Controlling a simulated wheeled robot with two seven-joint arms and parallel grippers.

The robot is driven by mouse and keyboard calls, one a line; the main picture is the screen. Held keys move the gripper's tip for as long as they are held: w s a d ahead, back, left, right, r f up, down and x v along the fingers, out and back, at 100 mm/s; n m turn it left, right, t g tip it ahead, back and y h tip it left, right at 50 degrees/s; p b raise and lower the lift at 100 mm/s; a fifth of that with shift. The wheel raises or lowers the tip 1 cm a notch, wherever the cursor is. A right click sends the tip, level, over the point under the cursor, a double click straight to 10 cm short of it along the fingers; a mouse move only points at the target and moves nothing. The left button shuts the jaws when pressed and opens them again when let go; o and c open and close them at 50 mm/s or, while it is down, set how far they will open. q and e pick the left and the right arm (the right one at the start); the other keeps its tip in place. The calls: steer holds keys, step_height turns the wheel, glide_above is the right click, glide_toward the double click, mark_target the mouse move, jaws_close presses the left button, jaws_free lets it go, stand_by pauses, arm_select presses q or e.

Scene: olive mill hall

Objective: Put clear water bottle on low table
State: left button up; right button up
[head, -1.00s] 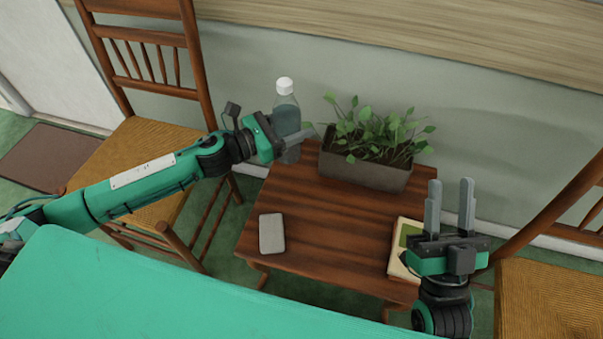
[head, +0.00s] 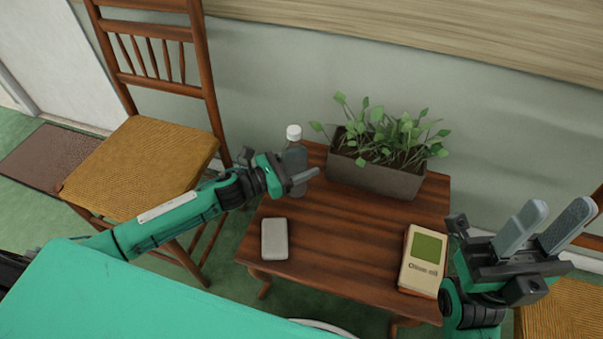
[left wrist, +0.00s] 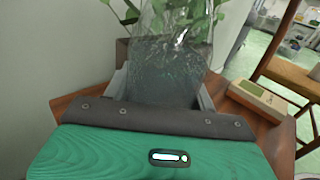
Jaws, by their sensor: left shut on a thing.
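The clear water bottle (head: 295,160) with a white cap is upright at the back left of the low table (head: 330,235). My left gripper (head: 303,180) is shut on it; its fingers cover part of the bottle. I cannot tell whether the bottle's base touches the tabletop. In the left wrist view the bottle (left wrist: 165,70) stands between the fingers. My right gripper (head: 545,228) is open and empty, to the right of the table.
A planter with green leaves (head: 375,178) stands at the table's back, right of the bottle. A grey box-like item (head: 274,238) lies front left and an olive oil tin or book (head: 422,262) front right. A chair (head: 145,165) stands left. The table's middle is clear.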

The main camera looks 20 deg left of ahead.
arm_select(q)
steer(key=shift+f+b, duration=0.65)
steer(key=shift+f, duration=1.15)
steer(key=o, duration=1.4)
steer(key=shift+c, duration=0.2)
